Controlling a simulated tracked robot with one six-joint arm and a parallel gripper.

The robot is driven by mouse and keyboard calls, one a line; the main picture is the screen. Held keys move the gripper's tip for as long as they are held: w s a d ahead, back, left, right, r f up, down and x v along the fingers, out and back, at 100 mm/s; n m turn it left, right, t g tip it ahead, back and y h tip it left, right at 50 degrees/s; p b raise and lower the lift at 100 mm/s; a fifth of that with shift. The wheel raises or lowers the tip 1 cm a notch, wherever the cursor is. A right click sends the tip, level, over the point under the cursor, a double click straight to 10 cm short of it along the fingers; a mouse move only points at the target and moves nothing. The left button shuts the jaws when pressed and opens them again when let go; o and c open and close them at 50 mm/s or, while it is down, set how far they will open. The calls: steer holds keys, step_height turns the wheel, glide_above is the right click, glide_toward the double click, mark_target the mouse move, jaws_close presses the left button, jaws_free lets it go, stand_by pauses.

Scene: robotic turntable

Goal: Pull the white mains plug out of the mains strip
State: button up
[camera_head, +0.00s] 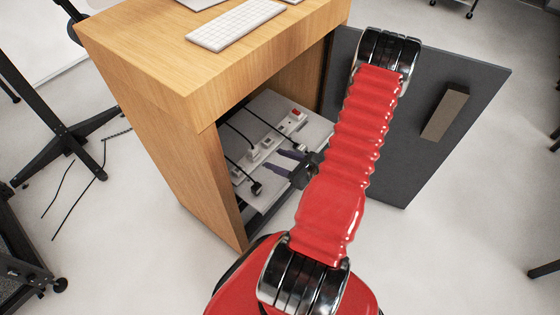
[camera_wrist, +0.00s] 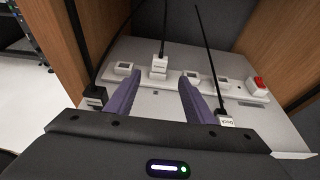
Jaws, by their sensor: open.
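The white mains plug (camera_wrist: 158,68) stands in the white mains strip (camera_wrist: 205,84), with a dark cable running up from it. In the head view the plug (camera_head: 253,153) is in the strip (camera_head: 268,146) inside the cabinet. My gripper (camera_wrist: 161,80) is open, with two purple fingers and nothing between them along their length. In the wrist view the plug appears between and just beyond the fingertips; contact is not visible. In the head view my gripper (camera_head: 276,160) reaches into the cabinet, with its fingertips close to the strip.
A black plug (camera_wrist: 95,97) and a labelled white plug (camera_wrist: 227,119) lie beside the strip on the white shelf (camera_wrist: 150,103). A red switch (camera_wrist: 259,83) is at the strip's right end. The wooden cabinet (camera_head: 165,130) has an open dark door (camera_head: 405,150) on the right.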

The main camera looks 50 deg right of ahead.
mark_target(254, 149)
steer(key=x, duration=1.3)
steer(key=c, duration=1.1)
steer(key=shift+r, duration=0.2)
steer(key=shift+r, duration=0.35)
steer(key=shift+r, duration=0.7)
steer(key=shift+r, duration=0.35)
steer(key=shift+r, duration=0.35)
